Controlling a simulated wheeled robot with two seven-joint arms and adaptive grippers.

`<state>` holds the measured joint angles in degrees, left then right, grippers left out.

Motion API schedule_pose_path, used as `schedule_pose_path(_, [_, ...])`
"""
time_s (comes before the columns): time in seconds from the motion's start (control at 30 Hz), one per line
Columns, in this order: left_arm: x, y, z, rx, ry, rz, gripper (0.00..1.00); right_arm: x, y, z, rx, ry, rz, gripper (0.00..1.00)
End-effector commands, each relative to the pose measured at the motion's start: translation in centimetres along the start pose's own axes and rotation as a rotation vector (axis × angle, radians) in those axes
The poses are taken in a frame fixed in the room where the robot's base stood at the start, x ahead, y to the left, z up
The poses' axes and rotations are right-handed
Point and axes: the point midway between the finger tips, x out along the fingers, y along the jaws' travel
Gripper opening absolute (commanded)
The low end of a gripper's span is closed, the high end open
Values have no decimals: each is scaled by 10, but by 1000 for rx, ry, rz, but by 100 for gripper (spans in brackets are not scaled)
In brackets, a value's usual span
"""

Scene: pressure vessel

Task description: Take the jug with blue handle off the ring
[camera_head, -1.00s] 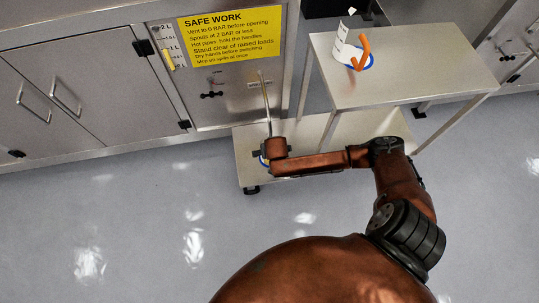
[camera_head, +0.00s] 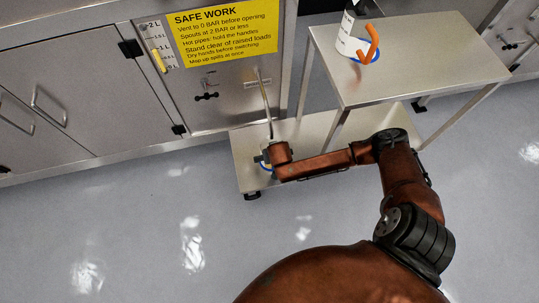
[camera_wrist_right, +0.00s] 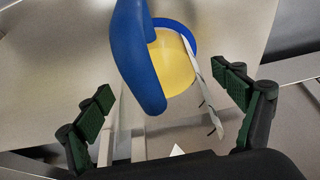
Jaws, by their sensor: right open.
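In the right wrist view a thick blue handle (camera_wrist_right: 137,55) fills the upper middle. Beside it are a yellow round surface (camera_wrist_right: 174,62), a white strip with dark marks and a blue ring (camera_wrist_right: 178,27). My right gripper (camera_wrist_right: 168,105) is open, with one green-padded finger on each side of the handle's lower end and nothing gripped. In the head view my right wrist covers most of the jug on the low shelf. Only a bit of blue ring (camera_head: 264,166) shows there. My left gripper is not in view.
A white jug with an orange handle (camera_head: 372,42) stands on a blue ring on the upper table (camera_head: 430,75). A thin pipe (camera_head: 265,103) comes down above the low shelf (camera_head: 310,130). A yellow sign (camera_head: 225,35) is on the cabinet. The floor is clear.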

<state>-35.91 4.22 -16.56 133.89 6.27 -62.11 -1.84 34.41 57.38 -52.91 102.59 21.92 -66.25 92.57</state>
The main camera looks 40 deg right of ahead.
Motion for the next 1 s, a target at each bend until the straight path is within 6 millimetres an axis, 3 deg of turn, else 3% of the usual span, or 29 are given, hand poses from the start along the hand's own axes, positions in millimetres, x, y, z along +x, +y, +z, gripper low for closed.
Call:
schedule_pose_path(0.23, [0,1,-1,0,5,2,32,0,0,-1,0,1,0,88])
schedule_pose_path(0.9, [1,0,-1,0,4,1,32,0,0,0,0,0,0,42])
schedule_pose_path(1.0, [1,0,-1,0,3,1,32,0,0,0,0,1,0,39])
